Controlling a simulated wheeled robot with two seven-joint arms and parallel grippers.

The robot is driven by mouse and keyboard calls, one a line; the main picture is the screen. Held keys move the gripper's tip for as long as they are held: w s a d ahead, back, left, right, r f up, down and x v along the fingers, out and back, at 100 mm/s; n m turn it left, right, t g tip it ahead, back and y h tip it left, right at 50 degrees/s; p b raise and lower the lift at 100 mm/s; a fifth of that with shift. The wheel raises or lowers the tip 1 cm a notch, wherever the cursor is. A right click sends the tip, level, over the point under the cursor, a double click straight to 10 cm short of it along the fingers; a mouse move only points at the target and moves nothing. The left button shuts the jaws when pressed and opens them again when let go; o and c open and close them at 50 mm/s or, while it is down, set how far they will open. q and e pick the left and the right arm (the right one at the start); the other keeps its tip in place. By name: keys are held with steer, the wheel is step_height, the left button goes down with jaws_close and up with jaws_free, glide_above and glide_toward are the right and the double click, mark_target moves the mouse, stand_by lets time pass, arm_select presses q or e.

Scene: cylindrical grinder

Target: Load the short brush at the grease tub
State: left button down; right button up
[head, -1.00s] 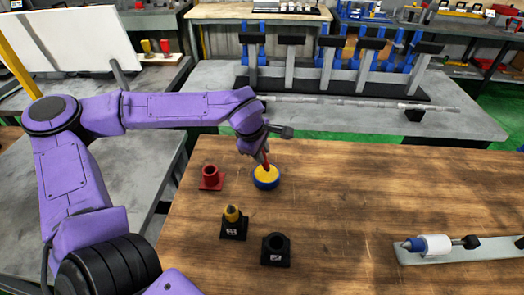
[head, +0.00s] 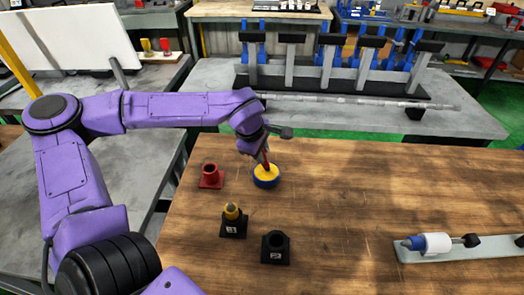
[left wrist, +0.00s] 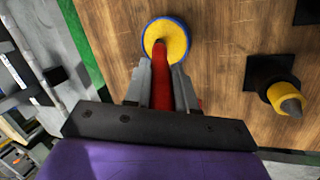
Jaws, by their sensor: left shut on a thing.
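The grease tub (head: 266,179) is a round blue tub with yellow grease, standing on the wooden table; it also shows in the left wrist view (left wrist: 178,37). My left gripper (head: 264,150) is above the tub. In the left wrist view the gripper (left wrist: 162,75) is shut on the short brush (left wrist: 163,92), which has a red handle. The brush's tip reaches the yellow grease and appears to touch it; the depth cannot be told. The red holder (head: 210,176) left of the tub is empty. My right gripper is not in view.
A black holder (head: 233,229) with a grey-tipped yellow piece and an empty black holder (head: 275,249) stand nearer on the table. A grey plate (head: 470,250) with a white-and-blue part lies at the right. The table's middle is clear.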

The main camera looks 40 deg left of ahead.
arm_select(q)
steer(key=shift+s+f+p, duration=0.1)
steer(key=shift+p, duration=0.2)
stand_by(1.0)
step_height(320, 180, up, 7)
steer(key=p, duration=0.8)
stand_by(0.3)
stand_by(0.4)
